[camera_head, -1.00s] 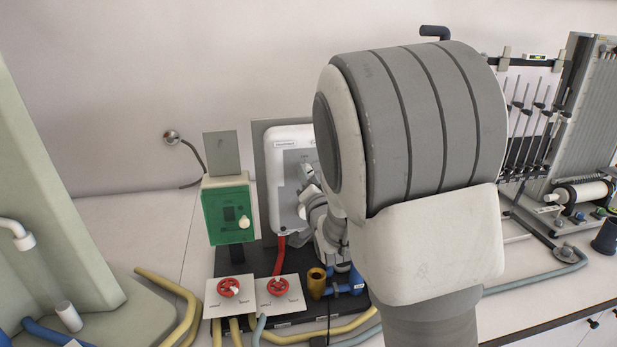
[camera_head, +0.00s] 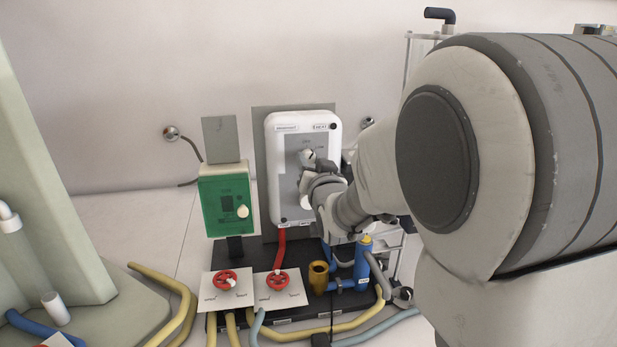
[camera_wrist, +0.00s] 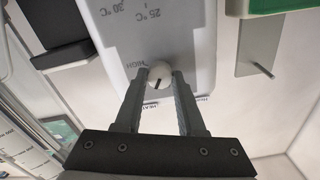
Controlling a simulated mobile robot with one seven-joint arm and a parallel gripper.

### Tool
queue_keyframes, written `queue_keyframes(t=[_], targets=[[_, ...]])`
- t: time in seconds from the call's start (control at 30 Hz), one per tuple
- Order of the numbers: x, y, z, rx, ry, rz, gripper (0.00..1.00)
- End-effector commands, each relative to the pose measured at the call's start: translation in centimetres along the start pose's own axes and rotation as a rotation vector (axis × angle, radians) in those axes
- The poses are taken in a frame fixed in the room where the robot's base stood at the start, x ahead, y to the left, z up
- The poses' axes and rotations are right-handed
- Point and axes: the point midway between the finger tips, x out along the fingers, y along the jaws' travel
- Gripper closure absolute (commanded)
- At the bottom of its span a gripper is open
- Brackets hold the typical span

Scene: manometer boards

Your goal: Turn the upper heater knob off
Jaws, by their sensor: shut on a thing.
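The heater is a white panel with a grey face (camera_head: 290,185), mounted upright at the back of the bench in the head view. Its upper knob (camera_head: 306,156) is round and white, near the top of the face. In the wrist view, which is upside down, the knob (camera_wrist: 160,73) sits between the two fingertips, with a dark line on its face and the word HIGH beside it. My gripper (camera_wrist: 160,80) is shut on this knob; in the head view my gripper (camera_head: 318,164) reaches it from the right. A lower white knob (camera_head: 306,201) is partly hidden by my arm.
A green box with a pale knob (camera_head: 242,211) stands left of the heater. Below are two red valve wheels (camera_head: 226,280) on white plates, a brass cup (camera_head: 318,276), a blue fitting (camera_head: 363,258) and yellow hoses (camera_head: 165,285). My arm covers the right side.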

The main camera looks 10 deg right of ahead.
Motion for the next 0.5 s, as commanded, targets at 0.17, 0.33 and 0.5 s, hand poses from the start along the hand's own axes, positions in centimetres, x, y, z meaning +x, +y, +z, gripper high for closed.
queue_keyframes(t=[0.17, 0.33, 0.5], targets=[[-0.01, 0.15, 0.38, -0.163, 0.005, -0.001, 1.0], [0.0, 0.13, 0.27, -0.306, 0.004, 0.0, 1.0], [0.0, 0.1, 0.19, -0.423, 0.003, 0.0, 1.0]])
